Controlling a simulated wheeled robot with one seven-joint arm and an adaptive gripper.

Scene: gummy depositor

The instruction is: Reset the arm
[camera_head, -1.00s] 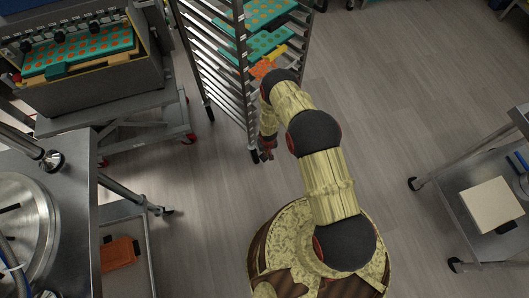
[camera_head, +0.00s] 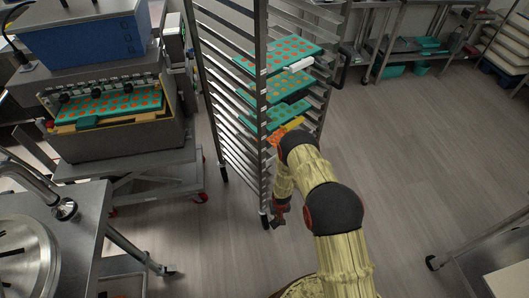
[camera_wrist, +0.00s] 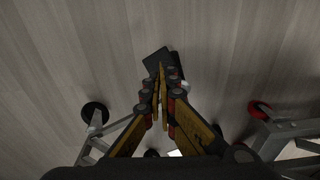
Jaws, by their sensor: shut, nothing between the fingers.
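My arm reaches up from the bottom of the head view and bends down at its far end. My gripper (camera_head: 279,215) hangs beside the lower front corner of the tall tray rack (camera_head: 232,125), partly hidden behind my own arm. In the wrist view my gripper (camera_wrist: 161,72) points down at the floor (camera_wrist: 230,40). Its two yellow and black fingers are together with nothing between them.
The rack holds several teal trays with orange spots (camera_head: 289,55). A depositor machine (camera_head: 115,125) stands on a wheeled cart (camera_head: 150,180) at left. A steel kettle (camera_head: 28,255) is at lower left. A table (camera_head: 490,262) is at lower right. Open floor (camera_head: 420,150) lies right of the rack.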

